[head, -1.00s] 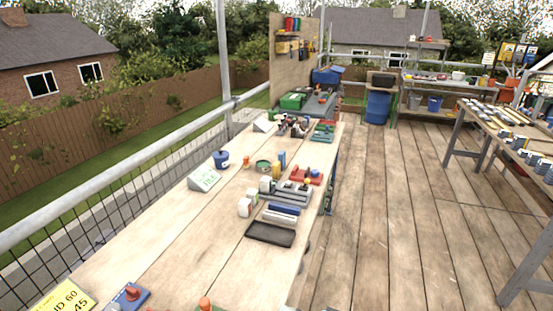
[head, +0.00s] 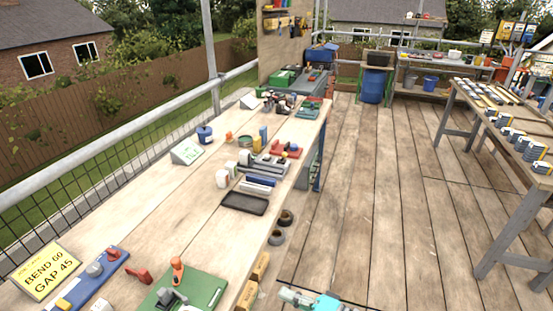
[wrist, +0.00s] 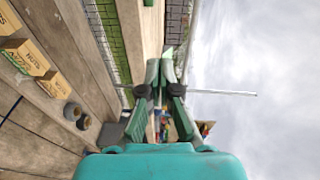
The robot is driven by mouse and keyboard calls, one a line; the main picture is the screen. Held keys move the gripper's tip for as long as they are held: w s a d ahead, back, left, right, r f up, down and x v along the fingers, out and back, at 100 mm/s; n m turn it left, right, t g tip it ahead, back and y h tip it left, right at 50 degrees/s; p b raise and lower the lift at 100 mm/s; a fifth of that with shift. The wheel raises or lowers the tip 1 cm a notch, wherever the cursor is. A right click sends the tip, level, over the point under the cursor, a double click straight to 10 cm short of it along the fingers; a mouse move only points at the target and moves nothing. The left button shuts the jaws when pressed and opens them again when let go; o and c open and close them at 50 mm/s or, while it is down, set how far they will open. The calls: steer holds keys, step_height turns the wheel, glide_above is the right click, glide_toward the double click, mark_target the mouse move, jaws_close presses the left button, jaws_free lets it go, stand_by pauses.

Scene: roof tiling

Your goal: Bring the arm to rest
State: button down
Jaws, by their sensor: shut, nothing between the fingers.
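My gripper (wrist: 160,72) shows in the wrist view with its two green fingers together and nothing between them. It is in the open air, touching nothing that I can see. In the head view a teal and pale part of my arm (head: 318,301) shows at the bottom edge, over the deck and to the right of the long workbench (head: 165,210). The rest of the arm is out of view there.
The bench holds a yellow sign (head: 46,270), a green board (head: 188,291), a black tray (head: 244,203) and several tools. Boxes (head: 262,266) and dark rings (head: 277,237) are beside its right edge. The plank deck (head: 365,200) is clear up to the right-hand table (head: 482,128).

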steer(key=s+d+f+m+t+h, duration=0.25)
steer(key=s+f+h, duration=0.25)
steer(key=s+f, duration=0.4)
steer(key=s+d+f+t+h, duration=0.1)
steer(key=s+d+f+h, duration=0.1)
steer(key=s+d+h, duration=0.3)
steer(key=s+d+f+h, duration=0.1)
steer(key=s+d+f, duration=0.1)
steer(key=s, duration=0.4)
steer(key=s+d+r+n+t+h, duration=0.1)
steer(key=s+d+r+n+h, duration=0.1)
steer(key=s+r, duration=0.5)
steer(key=s+d+r+n+t+h, duration=0.1)
steer(key=s+d+r+n+t, duration=0.1)
steer(key=s+r+n, duration=0.3)
steer(key=s+d+r, duration=0.1)
steer(key=s+r, duration=0.2)
steer(key=s, duration=0.3)
steer(key=shift+s+d+n+h, duration=0.15)
steer(key=shift+d+n+h, duration=0.2)
steer(key=shift+d+h, duration=0.05)
